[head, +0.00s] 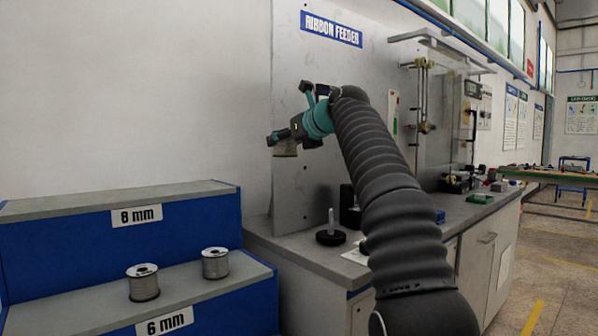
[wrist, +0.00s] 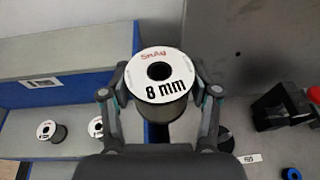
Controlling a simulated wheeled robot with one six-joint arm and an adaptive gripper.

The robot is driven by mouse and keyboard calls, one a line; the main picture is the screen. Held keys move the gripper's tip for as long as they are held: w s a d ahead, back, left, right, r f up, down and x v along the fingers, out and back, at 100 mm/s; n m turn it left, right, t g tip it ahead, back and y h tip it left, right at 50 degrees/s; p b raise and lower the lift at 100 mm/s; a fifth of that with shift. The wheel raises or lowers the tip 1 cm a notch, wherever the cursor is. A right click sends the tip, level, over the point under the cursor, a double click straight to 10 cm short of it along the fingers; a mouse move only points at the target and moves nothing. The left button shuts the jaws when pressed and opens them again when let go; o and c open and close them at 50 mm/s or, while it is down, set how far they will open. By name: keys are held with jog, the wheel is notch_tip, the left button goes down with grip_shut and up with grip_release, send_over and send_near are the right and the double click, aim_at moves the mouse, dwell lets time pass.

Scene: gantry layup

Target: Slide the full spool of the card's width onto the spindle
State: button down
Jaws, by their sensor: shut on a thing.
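My gripper (head: 285,138) is shut on a spool (head: 285,149), held in the air in front of the grey panel. In the wrist view the spool (wrist: 160,100) sits between both fingers, its white top face marked "8 mm" towards the camera, with red writing and a dark centre hole. The spindle (head: 331,222) is a pale upright peg on a round black base (head: 330,237) on the bench, below and right of the spool; the peg looks bare. A white card (wrist: 247,159) lies on the bench; its print is too small to read.
Two spools (head: 143,282) (head: 215,263) stand on the lower "6 mm" step. The upper "8 mm" step (head: 60,207) is empty where visible. A black block (head: 350,208) stands right of the spindle. The grey panel (head: 300,100) rises behind the bench.

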jog(key=w+d+f+m+h, duration=0.1)
jog(key=w+d+f, duration=0.2)
jog(key=d, duration=0.3)
jog(key=w+d+f+m+t+h, duration=0.1)
jog(key=w+d+f, duration=0.2)
jog(key=d+f, duration=0.2)
jog(key=shift+w+d+h, duration=0.3)
jog(key=shift+w+d, duration=0.05)
jog(key=shift+d, duration=0.65)
jog(key=shift+s, duration=0.1)
jog(key=b, duration=0.4)
send_over(332, 212)
jog(key=shift+f, duration=2.95)
jog(key=shift+p, duration=1.05)
jog(key=shift+f+b, duration=2.1)
jog(key=shift+f, duration=1)
